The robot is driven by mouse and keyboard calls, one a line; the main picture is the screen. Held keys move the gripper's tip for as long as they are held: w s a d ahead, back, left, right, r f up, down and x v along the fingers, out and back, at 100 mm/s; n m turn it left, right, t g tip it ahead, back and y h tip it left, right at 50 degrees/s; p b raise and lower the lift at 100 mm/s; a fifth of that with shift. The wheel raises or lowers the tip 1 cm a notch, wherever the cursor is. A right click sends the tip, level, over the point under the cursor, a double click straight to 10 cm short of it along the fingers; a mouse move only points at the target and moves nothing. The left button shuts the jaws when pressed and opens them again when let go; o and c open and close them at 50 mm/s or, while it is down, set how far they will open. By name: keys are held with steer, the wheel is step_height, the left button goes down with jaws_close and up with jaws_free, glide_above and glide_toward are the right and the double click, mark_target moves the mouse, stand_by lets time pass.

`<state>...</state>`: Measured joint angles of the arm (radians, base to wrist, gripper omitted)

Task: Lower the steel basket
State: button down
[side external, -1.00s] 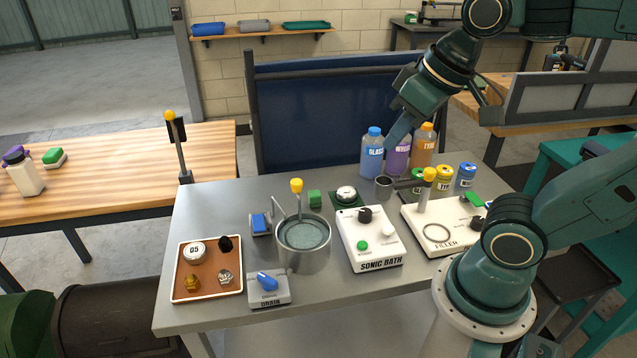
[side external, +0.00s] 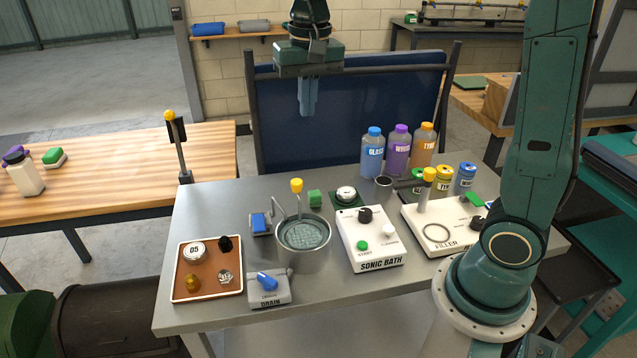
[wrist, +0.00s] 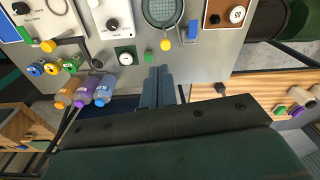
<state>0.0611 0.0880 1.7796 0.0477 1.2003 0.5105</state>
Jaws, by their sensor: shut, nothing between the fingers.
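The steel basket (side external: 304,233) shows as a round mesh inside the steel pot (side external: 303,260). Its bent handle rises at the back left to a yellow knob (side external: 296,185). How deep the basket sits is hard to tell. In the wrist view the mesh (wrist: 163,10) is at the top edge, with the yellow knob (wrist: 166,45) below it. My gripper (side external: 308,112) is shut and empty, pointing down, high above and behind the pot. Its fingers (wrist: 158,70) are together in the wrist view, apart from the knob.
A sonic bath box (side external: 372,238) stands right of the pot, with a filler (side external: 445,226) beyond it. A drain box (side external: 268,289) and a brown tray (side external: 207,270) are at front left. Bottles (side external: 397,152) stand at the back right.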

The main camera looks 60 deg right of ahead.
steer(key=m+g, duration=0.1)
steer(key=m, duration=0.1)
glide_above(295, 181)
step_height(295, 181, down, 3)
steer(key=shift+w+a+f, duration=0.1)
steer(key=shift+w+f, duration=0.1)
steer(key=shift+w, duration=0.2)
steer(key=shift+f, duration=0.1)
steer(key=f, duration=1.3)
steer(key=shift+s+f, duration=0.35)
steer(key=shift+f, duration=0.05)
steer(key=shift+f, duration=2.6)
steer(key=shift+s, duration=0.1)
